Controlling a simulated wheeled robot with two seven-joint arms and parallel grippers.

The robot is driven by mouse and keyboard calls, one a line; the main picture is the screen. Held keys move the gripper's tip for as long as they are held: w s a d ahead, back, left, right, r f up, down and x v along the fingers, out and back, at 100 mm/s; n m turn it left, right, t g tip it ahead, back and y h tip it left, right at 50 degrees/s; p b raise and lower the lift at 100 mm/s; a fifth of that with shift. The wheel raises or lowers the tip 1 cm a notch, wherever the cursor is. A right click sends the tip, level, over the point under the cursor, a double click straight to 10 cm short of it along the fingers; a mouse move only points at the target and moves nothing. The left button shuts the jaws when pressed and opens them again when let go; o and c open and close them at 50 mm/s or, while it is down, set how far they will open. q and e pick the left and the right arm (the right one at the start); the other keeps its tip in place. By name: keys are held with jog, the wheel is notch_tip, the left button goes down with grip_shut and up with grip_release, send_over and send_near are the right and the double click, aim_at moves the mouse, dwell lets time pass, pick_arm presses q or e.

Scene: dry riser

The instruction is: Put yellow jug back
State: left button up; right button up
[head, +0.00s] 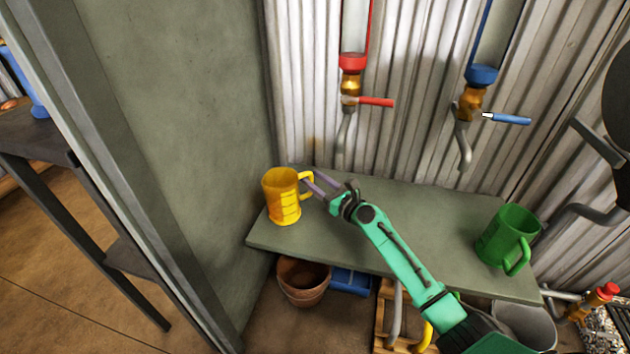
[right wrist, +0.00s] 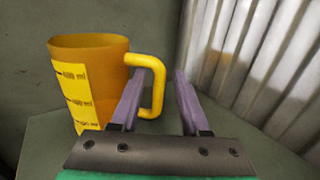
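The yellow jug (head: 282,197) stands upright on the left end of the grey-green shelf (head: 390,221), with its handle (right wrist: 157,86) pointing right. It also shows in the right wrist view (right wrist: 92,65), with volume marks on a yellow label. My right gripper (head: 312,186) is at the handle. I cannot tell whether a finger touches the handle. My left gripper is not in view.
A green jug (head: 507,238) stands at the shelf's right end. Red (head: 376,102) and blue (head: 506,118) lever taps hang above on the corrugated wall. Below the shelf are a terracotta pot (head: 303,283) and a blue box (head: 351,282). The shelf's middle is clear apart from my arm above it.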

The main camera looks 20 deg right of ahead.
dwell(0.3)
jog(key=p+v, duration=0.1)
jog(key=v, duration=1)
jog(key=shift+s, duration=0.2)
jog(key=shift+s+d+r, duration=0.1)
jog(key=shift+s+d, duration=0.05)
jog(key=shift+s, duration=0.15)
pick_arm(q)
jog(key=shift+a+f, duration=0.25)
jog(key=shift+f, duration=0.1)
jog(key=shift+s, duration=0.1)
